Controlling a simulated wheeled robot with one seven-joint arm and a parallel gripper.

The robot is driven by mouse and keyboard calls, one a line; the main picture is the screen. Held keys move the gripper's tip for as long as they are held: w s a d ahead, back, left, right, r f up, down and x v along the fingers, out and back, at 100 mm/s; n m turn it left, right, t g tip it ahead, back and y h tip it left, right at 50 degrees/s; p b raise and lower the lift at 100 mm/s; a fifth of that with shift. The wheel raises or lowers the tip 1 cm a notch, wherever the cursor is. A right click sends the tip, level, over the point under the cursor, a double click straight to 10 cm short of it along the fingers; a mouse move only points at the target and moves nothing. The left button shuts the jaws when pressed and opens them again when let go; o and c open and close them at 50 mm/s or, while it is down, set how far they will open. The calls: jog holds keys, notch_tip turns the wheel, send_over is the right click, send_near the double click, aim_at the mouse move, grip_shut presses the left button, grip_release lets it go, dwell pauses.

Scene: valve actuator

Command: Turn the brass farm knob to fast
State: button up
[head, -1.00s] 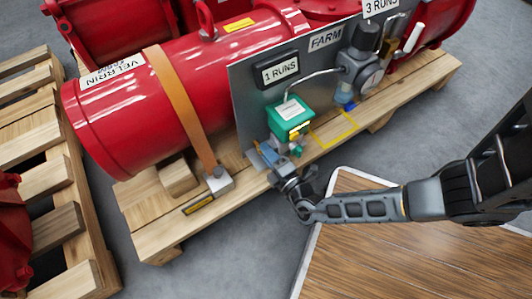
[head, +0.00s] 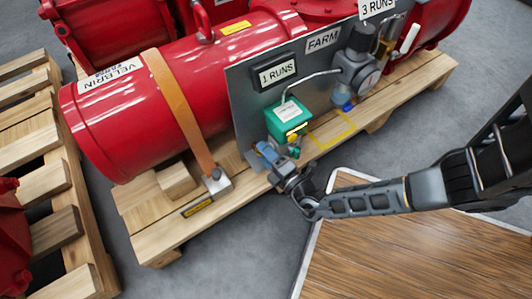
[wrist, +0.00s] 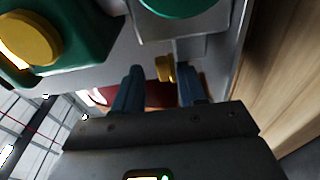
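The grey panel (head: 245,100) marked FARM carries a green box (head: 283,124) with a yellow part on its lower front. In the wrist view the green box (wrist: 75,30) shows at upper left with a large yellow-brass round part (wrist: 30,38). A small brass knob-like piece (wrist: 165,69) shows between the two blue fingers of my gripper (wrist: 160,88). The fingers are apart, with a clear gap on the piece's left; the right finger is close to it, and contact cannot be told. In the head view my gripper (head: 267,158) is just below the green box. No fast marking is readable.
A red cylinder (head: 120,120) with an orange strap (head: 180,115) lies on a wooden pallet (head: 155,225). A grey gauge-like fitting (head: 357,72) is on the panel to the right. Open grey floor (head: 235,260) and a wood-patterned platform (head: 400,260) lie in front.

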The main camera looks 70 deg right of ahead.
jog(key=shift+f, duration=0.1)
jog(key=p+v, duration=0.1)
jog(key=v, duration=0.7)
jog(key=shift+p, duration=0.3)
jog(key=w+a+m+g+h+p, duration=0.1)
jog(key=w+m+g+h, duration=0.1)
jog(key=m+g+h, duration=0.1)
jog(key=w+a+m+g+h+p, duration=0.1)
jog(key=w+a+m+g+h, duration=0.1)
jog(key=m+g+h, duration=0.1)
jog(key=w+a+m+g+h+p, duration=0.1)
jog(key=w+m+g+h, duration=0.1)
jog(key=m+g+h, duration=0.1)
jog(key=shift+a+f+g, duration=0.1)
jog(key=shift+a+g, duration=0.2)
jog(key=shift+g, duration=0.4)
jog(key=x, duration=0.7)
jog(key=shift+w+d, duration=0.1)
jog(key=shift+d, duration=0.15)
